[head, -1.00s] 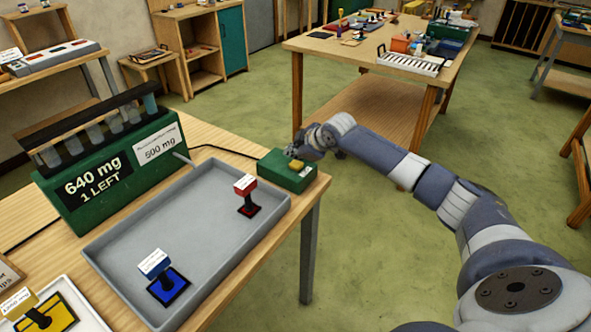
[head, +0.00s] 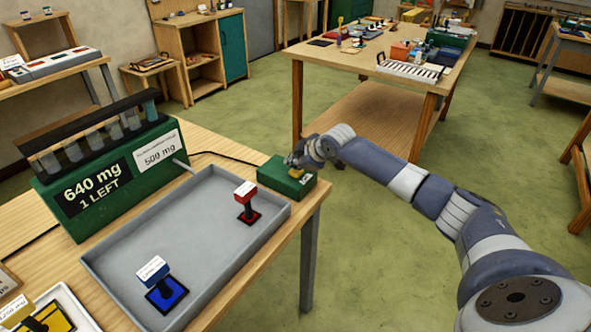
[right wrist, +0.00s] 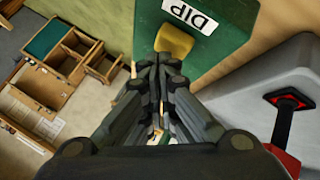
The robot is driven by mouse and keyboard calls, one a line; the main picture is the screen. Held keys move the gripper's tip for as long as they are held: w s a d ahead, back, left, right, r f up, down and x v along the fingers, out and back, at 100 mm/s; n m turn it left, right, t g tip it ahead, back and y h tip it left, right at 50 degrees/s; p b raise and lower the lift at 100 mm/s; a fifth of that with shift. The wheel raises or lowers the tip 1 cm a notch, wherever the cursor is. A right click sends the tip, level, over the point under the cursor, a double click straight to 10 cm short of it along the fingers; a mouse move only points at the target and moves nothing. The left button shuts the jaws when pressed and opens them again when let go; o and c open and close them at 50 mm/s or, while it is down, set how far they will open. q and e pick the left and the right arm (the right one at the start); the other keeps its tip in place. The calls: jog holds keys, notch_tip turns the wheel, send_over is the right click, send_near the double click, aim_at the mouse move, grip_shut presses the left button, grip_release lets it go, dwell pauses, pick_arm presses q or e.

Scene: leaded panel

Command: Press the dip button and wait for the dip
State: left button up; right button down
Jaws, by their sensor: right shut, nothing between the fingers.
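The dip button is a yellow button on a green box (head: 276,180) at the table's right corner. In the right wrist view the yellow button (right wrist: 174,40) shows beside a white label reading DIP (right wrist: 190,14). My right gripper (head: 294,162) is shut and empty, with its fingertips (right wrist: 158,62) just at the button's near edge. I cannot tell whether they touch it. The green dip station (head: 110,175) with several tubes stands at the left; its signs read 640 mg, 1 LEFT and 500 mg. My left gripper is out of view.
A grey tray (head: 185,232) holds a red-topped stamp-like piece (head: 246,200) and a blue one (head: 163,284). A yellow piece (head: 48,318) sits in a white tray at lower left. Another wooden table (head: 350,58) stands behind, with open green floor between.

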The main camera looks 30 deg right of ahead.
dwell(0.5)
jog(key=shift+f, duration=0.1)
jog(key=shift+f, duration=0.3)
jog(key=shift+r+p, duration=0.35)
jog(key=shift+p, duration=0.3)
jog(key=shift+r, duration=0.1)
